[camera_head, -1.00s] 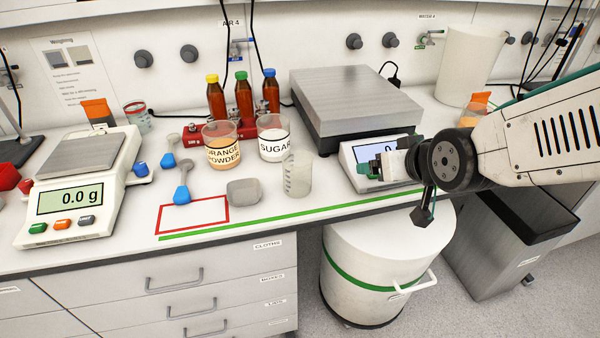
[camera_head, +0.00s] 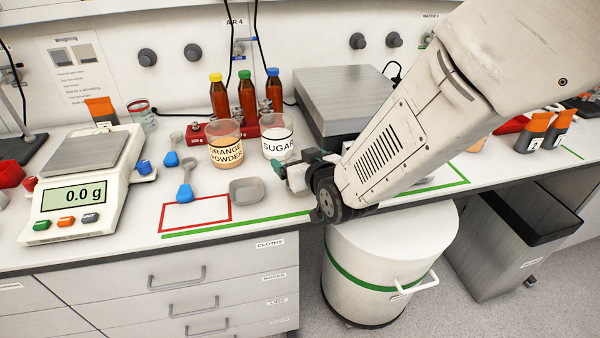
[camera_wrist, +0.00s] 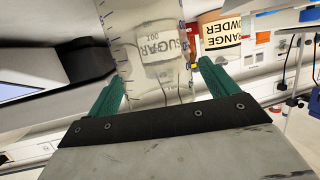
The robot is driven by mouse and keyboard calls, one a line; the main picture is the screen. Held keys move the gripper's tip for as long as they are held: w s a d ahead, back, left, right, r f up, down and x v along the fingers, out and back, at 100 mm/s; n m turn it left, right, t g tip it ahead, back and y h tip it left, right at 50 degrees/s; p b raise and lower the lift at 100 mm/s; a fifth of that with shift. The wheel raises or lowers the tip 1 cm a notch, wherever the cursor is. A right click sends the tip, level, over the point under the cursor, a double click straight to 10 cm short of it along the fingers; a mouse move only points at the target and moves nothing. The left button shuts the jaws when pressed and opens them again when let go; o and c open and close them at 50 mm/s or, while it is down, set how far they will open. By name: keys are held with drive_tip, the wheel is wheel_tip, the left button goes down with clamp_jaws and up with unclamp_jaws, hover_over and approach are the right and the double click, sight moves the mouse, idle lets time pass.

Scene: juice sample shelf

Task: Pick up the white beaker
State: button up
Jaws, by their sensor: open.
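A clear, whitish beaker with graduation marks (camera_wrist: 128,62) stands between the fingers of my gripper in the wrist view. My gripper (camera_wrist: 160,82) is open, with one teal finger on each side of the beaker. Whether either finger touches it cannot be told. In the head view my gripper (camera_head: 294,166) is low at the counter's front, right of the grey dish, and largely hides the beaker. The sugar beaker (camera_head: 277,146) stands just behind; its label shows through the clear beaker in the wrist view.
The orange powder beaker (camera_head: 226,152) stands left of the sugar beaker. A grey dish (camera_head: 246,191), blue scoop (camera_head: 184,193) and red outline (camera_head: 163,218) lie to the left. A large scale (camera_head: 345,95) stands behind my arm. Bottles (camera_head: 247,100) stand farther back.

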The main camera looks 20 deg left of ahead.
drive_tip(key=shift+w+a+f, duration=0.2)
drive_tip(key=shift+w+a, duration=0.15)
drive_tip(key=shift+w, duration=0.05)
drive_tip(key=c, duration=1.1)
drive_tip(key=shift+r, duration=0.1)
